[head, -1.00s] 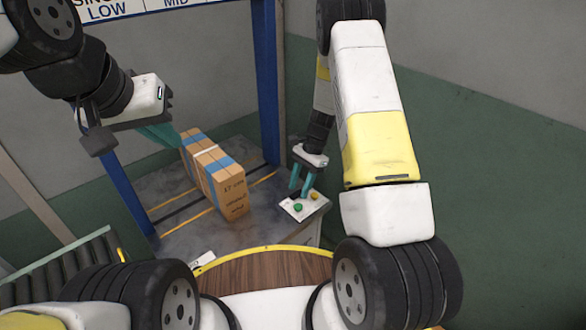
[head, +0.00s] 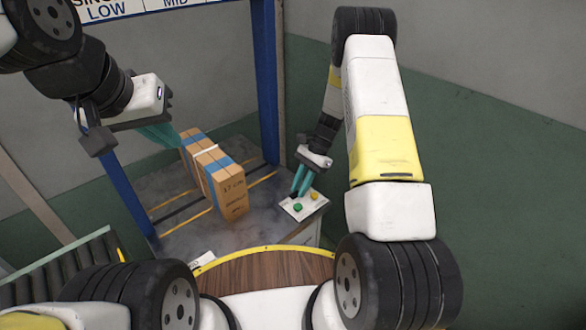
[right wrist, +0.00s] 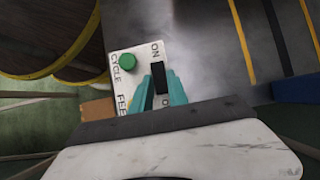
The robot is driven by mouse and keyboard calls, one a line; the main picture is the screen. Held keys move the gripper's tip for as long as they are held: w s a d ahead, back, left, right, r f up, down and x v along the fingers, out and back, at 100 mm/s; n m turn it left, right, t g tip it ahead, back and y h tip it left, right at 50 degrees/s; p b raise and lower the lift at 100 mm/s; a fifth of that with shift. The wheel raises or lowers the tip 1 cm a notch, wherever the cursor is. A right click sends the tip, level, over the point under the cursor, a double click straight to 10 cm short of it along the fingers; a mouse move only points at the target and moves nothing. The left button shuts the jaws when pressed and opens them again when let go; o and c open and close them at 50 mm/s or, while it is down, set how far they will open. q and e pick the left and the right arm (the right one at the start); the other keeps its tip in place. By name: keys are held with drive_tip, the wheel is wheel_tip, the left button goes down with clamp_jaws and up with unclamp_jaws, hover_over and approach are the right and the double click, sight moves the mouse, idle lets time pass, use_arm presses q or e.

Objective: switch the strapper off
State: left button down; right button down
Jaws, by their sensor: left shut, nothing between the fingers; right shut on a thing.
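The strapper's white control panel (head: 310,207) sits at the corner of the machine bed. In the right wrist view the panel (right wrist: 115,82) carries a black rocker switch (right wrist: 158,72) marked ON at its upper end; the lower mark is mostly hidden. A green CYCLE button (right wrist: 127,60) is beside it. My right gripper (head: 297,193) reaches down to the panel; its teal fingers are shut on the switch at its lower part. Which way the rocker is tipped I cannot tell. My left gripper (head: 178,141) is shut and empty, close to the carton's far upper end.
A strapped brown carton (head: 232,197) with blue bands stands on the grey bed (head: 178,238) between blue frame posts (head: 266,85). A yellow button (head: 314,195) is on the panel. A roller conveyor (head: 62,268) lies at lower left, a wooden round top (head: 262,270) in front.

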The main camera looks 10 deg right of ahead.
idle(0.3)
drive_tip(key=c, duration=1.3)
unclamp_jaws()
drive_tip(key=v, duration=0.7)
drive_tip(key=shift+w+d, duration=0.15)
drive_tip(key=shift+d, duration=0.05)
drive_tip(key=shift+w+d+r, duration=0.1)
drive_tip(key=shift+d+r, duration=0.05)
drive_tip(key=shift+r, duration=0.1)
